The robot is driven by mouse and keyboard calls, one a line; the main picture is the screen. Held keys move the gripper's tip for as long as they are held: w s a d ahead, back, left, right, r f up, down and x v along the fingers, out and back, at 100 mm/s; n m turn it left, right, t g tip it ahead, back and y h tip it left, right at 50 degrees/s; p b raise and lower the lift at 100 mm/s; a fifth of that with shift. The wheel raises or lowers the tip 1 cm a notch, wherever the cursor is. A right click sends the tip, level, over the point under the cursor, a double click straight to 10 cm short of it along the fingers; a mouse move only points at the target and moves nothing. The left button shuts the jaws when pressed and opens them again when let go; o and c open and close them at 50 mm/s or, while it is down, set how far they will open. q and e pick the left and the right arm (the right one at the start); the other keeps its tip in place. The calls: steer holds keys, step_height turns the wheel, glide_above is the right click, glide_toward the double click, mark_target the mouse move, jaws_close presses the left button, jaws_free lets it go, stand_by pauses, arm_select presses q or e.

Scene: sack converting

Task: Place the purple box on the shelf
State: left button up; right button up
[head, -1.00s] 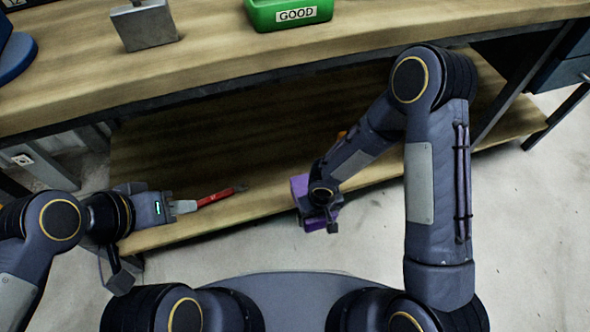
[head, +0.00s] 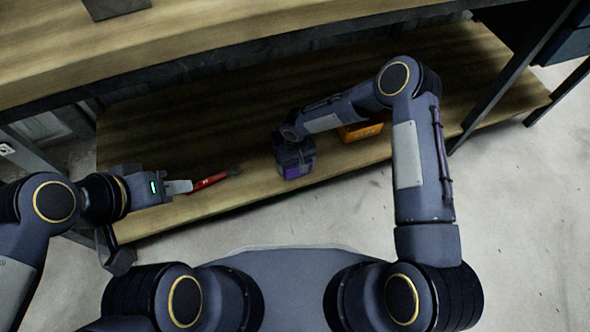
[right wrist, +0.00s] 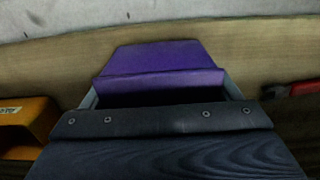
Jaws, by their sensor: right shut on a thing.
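The purple box (head: 295,170) is over the front part of the lower wooden shelf (head: 240,200) in the head view. I cannot tell whether it touches the board. My right gripper (head: 292,153) is shut on it from above and hides much of it. In the right wrist view the purple box (right wrist: 160,62) sits between the grey fingers, with a dark gap below its purple faces. My left gripper (head: 180,187) is at the left of the shelf, its tips against or beside a red-handled tool (head: 208,181). I cannot tell whether it grips that tool.
An orange bin (head: 360,131) stands on the shelf right of the purple box; it also shows in the right wrist view (right wrist: 28,118). The workbench top (head: 230,40) overhangs the shelf. Dark table legs (head: 500,85) stand at the right. The shelf behind the box looks bare.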

steer(key=shift+w+a+f, duration=0.15)
steer(key=shift+w+f, duration=0.2)
steer(key=shift+f, duration=0.15)
steer(key=shift+f+b, duration=1)
steer(key=shift+f, duration=0.45)
steer(key=shift+f, duration=0.2)
steer(key=o, duration=1)
steer(key=shift+o, duration=0.2)
steer(key=shift+r, duration=0.1)
steer(key=shift+r, duration=0.3)
step_height(320, 180, up, 12)
steer(key=p, duration=0.4)
steer(key=shift+f+p, duration=0.2)
steer(key=shift+p, duration=0.15)
